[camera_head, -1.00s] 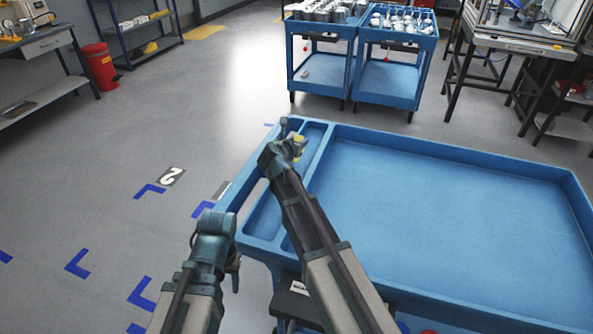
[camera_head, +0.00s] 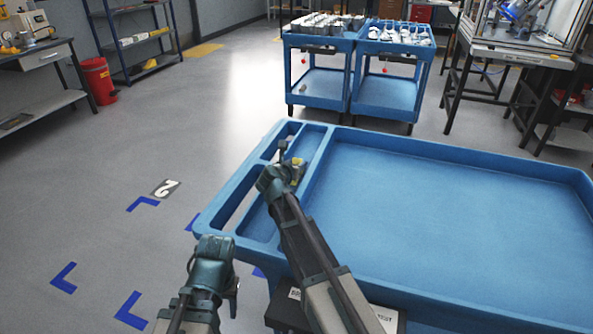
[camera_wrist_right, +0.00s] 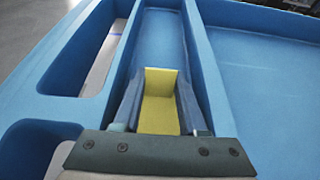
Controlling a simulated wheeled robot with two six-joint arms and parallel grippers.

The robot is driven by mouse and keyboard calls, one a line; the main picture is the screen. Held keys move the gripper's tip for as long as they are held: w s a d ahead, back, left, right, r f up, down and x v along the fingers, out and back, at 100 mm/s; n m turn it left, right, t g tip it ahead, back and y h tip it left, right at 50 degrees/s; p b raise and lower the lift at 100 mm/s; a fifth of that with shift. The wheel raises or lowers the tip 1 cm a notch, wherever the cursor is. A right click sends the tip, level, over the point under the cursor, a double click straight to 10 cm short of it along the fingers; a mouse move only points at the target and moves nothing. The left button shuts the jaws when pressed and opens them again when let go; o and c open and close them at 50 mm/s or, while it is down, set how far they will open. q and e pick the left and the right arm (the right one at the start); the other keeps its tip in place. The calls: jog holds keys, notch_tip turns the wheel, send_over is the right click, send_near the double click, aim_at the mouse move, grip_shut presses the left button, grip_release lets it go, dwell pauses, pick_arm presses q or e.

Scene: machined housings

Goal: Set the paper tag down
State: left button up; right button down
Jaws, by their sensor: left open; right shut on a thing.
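The yellow paper tag (camera_wrist_right: 158,112) is between the two blue fingers of my right gripper (camera_wrist_right: 160,100), which is shut on it. In the right wrist view the tag is over a long narrow compartment of the blue cart (camera_wrist_right: 222,75). The gap between the tag and the compartment floor cannot be judged. In the head view my right gripper (camera_head: 290,162) is at that compartment, with a small bit of yellow showing beside it. My left gripper (camera_head: 234,293) is open, low at the left, outside the cart's near left edge.
The blue cart's (camera_head: 460,165) wide tray on the right is empty. Raised dividers and a slot-like opening lie left of the narrow compartment. Two loaded blue carts (camera_head: 352,75) stand behind.

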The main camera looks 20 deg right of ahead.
jog(key=shift+f, duration=0.15)
jog(key=shift+c, duration=2.3)
grip_release()
